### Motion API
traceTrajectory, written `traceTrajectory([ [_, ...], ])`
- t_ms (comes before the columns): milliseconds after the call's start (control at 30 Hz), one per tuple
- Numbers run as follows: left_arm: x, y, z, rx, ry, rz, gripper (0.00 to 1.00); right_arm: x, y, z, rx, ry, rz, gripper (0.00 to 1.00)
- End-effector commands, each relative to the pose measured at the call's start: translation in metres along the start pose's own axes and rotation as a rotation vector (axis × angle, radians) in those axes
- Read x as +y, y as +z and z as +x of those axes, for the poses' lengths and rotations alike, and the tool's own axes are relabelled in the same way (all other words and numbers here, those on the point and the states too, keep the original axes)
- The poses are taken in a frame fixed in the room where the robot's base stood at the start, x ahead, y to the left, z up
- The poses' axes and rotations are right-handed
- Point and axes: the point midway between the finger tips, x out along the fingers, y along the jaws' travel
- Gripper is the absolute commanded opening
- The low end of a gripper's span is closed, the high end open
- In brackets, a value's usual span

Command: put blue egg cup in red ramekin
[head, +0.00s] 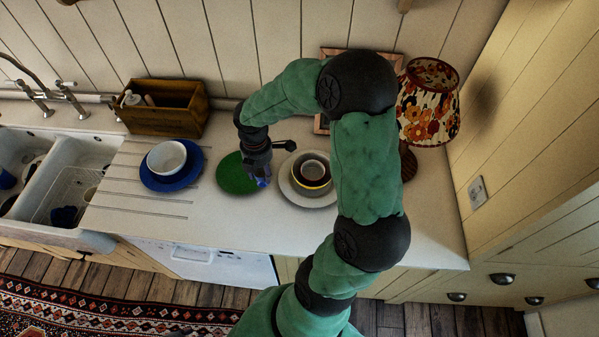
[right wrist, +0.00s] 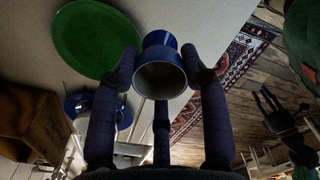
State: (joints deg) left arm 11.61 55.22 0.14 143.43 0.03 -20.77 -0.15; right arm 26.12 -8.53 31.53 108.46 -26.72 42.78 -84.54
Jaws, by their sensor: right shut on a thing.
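My right gripper (head: 262,178) is shut on the blue egg cup (head: 263,183), held over the right part of the green plate. In the right wrist view, the blue egg cup (right wrist: 161,42) is between the fingers of the right gripper (right wrist: 162,78), its grey inside facing the camera. I cannot clearly make out a red ramekin. A stack of nested bowls (head: 327,184), with a yellow rim and a darker one inside, stands on a pale plate just right of the gripper; a small round vessel (head: 313,169) sits innermost.
The green plate (head: 228,175) lies below the gripper. A white bowl (head: 167,157) on a blue plate (head: 187,178) is further left. A wooden caddy (head: 175,119) and a floral lamp (head: 428,103) stand at the back. The sink (head: 88,150) is at far left.

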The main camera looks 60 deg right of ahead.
Motion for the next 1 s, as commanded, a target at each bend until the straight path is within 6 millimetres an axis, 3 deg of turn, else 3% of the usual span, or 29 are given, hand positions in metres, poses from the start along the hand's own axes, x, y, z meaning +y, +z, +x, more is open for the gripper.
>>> traceTrajectory([
  [200, 0.0, 0.0, -0.001, 0.0, 0.0, 0.0, 0.32, -0.061, 0.045, -0.014, 0.002, -0.002, 0.483, 0.12],
  [400, 0.0, 0.0, -0.001, 0.0, 0.0, 0.0, 0.32, -0.11, 0.066, -0.023, 0.0, 0.002, 0.866, 0.12],
  [500, 0.0, 0.0, -0.001, 0.0, 0.0, 0.0, 0.32, -0.124, 0.07, -0.025, -0.002, 0.002, 0.981, 0.12],
  [667, 0.0, 0.0, -0.001, 0.0, 0.0, 0.0, 0.32, -0.129, 0.076, -0.023, -0.002, 0.001, 1.057, 0.12],
  [1000, 0.001, 0.0, -0.002, 0.0, 0.0, 0.0, 0.32, -0.09, 0.123, 0.004, -0.002, -0.001, 1.059, 0.12],
])
